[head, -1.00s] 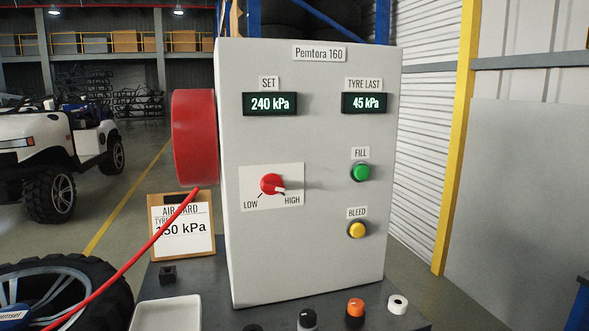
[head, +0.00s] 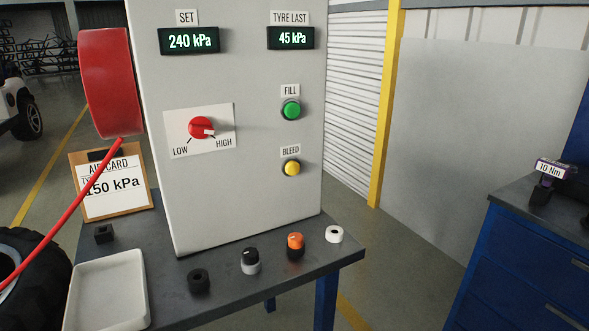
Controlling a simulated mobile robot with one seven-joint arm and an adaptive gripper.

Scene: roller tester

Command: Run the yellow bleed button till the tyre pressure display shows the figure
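The yellow bleed button (head: 292,168) is on the front of the grey machine cabinet (head: 160,75), under a BLEED label. The green FILL button (head: 291,111) is above it. The tyre pressure display (head: 291,38), labelled TYRE LAST, reads 45 kPa. The SET display (head: 189,41) reads 240 kPa. A card on a clipboard (head: 115,187) at the left, headed AIR CARD, shows 150 kPa; a red hose (head: 60,216) crosses part of its text. My gripper is not in view.
A red LOW/HIGH knob (head: 202,128) points toward HIGH. The grey bench top (head: 225,308) holds a white tray (head: 105,292) and several small knobs and rings along its front. A blue cabinet (head: 530,262) stands at the right, with clear floor between it and the bench.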

